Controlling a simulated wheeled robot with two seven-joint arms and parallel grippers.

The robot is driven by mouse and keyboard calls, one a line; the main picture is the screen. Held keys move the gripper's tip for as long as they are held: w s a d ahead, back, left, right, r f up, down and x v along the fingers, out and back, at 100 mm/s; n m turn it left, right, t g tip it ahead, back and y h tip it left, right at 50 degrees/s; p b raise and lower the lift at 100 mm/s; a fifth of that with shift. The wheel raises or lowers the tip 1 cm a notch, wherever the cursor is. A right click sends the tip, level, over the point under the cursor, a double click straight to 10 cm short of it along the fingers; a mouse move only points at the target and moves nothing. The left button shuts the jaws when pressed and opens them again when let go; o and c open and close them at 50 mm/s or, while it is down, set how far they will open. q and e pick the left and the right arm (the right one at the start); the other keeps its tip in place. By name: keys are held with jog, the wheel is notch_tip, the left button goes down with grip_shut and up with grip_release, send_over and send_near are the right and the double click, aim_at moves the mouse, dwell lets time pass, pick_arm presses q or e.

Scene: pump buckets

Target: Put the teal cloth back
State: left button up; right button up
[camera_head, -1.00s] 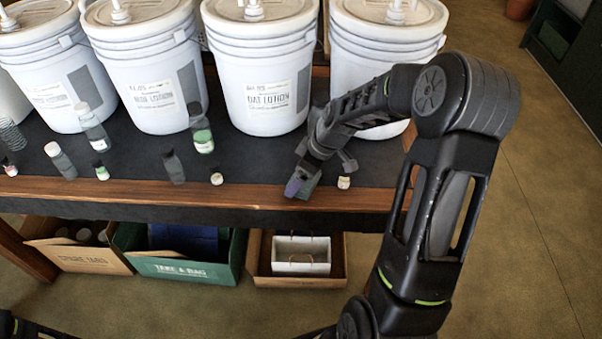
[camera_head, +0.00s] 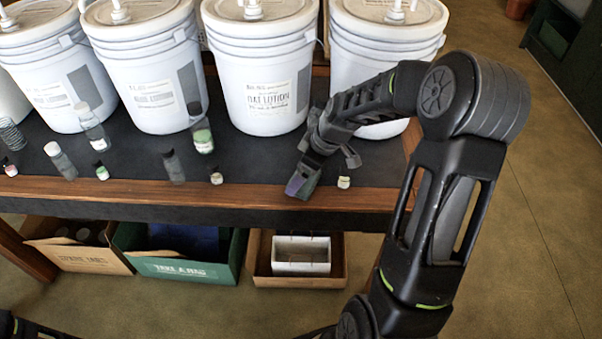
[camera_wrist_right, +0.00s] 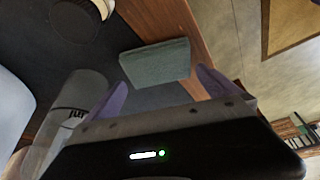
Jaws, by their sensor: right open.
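The teal cloth (camera_wrist_right: 155,62) shows in the right wrist view as a small folded block on the dark bench top, close to the wooden front edge. My right gripper (camera_wrist_right: 160,90) is open, with its two purple fingers on either side of the cloth's near end. I cannot tell whether they touch it. In the head view my right gripper (camera_head: 298,187) points down at the bench's front edge, and it largely hides the cloth. My left gripper is out of view; only a dark piece of my left arm shows at the bottom left.
White pump buckets (camera_head: 268,85) line the back of the bench. Several small bottles (camera_head: 172,167) stand to the left of the gripper, and a tiny one (camera_head: 344,182) just right. Below are a green box (camera_head: 180,268) and a brown crate (camera_head: 300,281) holding a white tray.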

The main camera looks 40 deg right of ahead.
jog(key=v, duration=1)
jog(key=shift+r, duration=0.25)
jog(key=shift+s, duration=0.1)
